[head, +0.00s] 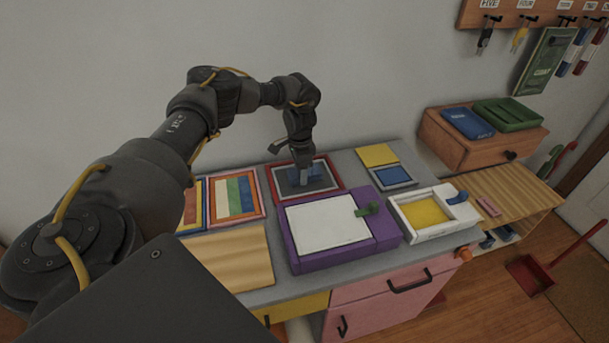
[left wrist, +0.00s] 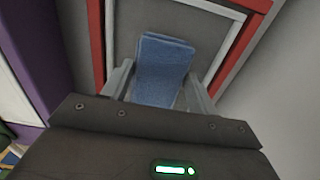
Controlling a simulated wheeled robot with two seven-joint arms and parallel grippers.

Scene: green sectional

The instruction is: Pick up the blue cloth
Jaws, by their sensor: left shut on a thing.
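The blue cloth (left wrist: 164,70) is a small folded piece of fabric between the two fingers of my left gripper (left wrist: 160,85) in the left wrist view. The gripper is shut on it. In the head view my left gripper (head: 305,174) points down over a red-framed tray (head: 334,172) with a grey middle, and a bit of the blue cloth (head: 313,181) shows beside the fingers. Whether the cloth still touches the tray I cannot tell. My right gripper is not in view.
A purple box (head: 292,234) with a white top stands just in front of the red-framed tray. A white box (head: 440,231) with a yellow inside and a small blue-framed tray (head: 393,176) are to the right. A striped board (head: 235,194) lies left. A wall (head: 350,70) rises behind.

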